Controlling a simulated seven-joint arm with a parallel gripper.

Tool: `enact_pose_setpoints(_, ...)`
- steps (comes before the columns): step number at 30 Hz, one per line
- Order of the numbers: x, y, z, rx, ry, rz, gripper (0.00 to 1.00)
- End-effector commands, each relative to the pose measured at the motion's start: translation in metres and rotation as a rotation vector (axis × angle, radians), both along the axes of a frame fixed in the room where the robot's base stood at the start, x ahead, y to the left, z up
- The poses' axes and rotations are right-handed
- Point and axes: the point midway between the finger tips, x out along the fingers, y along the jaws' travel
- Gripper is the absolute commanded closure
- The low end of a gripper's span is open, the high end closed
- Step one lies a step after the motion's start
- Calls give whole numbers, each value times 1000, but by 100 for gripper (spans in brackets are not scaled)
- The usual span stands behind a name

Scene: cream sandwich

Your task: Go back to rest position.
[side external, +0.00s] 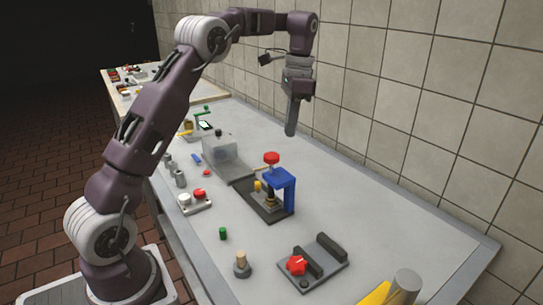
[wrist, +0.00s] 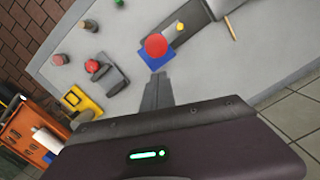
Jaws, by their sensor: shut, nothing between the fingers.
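My gripper (side external: 291,130) hangs high above the grey worktop, fingers pointing down, well clear of everything on it. Its fingers are shut and empty. In the wrist view the closed fingers (wrist: 157,91) point towards the blue press. The blue press (side external: 283,182) with a red knob (side external: 271,158) stands on a dark base in the middle of the worktop, below my gripper. The red knob also shows in the wrist view (wrist: 156,45).
The tiled wall (side external: 420,110) runs close along the right side. An orange cabinet (wrist: 27,130) shows in the wrist view.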

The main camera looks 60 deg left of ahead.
Motion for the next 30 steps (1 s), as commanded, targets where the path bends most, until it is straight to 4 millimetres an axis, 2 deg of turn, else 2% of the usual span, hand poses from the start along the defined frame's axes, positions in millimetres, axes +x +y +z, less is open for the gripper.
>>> enact_pose_setpoints(14, -1, 0, 0, 1, 0, 0, 100)
enact_pose_setpoints(17, -10, -12, 17, 7, -34, 18, 100)
enact_pose_setpoints(20, -45, -46, 55, 17, -123, 74, 100)
enact_pose_setpoints(21, -66, -63, 70, 18, -170, 107, 100)
enact_pose_setpoints(23, -102, -87, 84, 14, -242, 155, 100)
enact_pose_setpoints(24, -127, -101, 90, 6, -288, 187, 100)
enact_pose_setpoints(27, -193, -132, 86, -24, -398, 263, 100)
enact_pose_setpoints(30, -248, -151, 66, -62, -487, 329, 100)
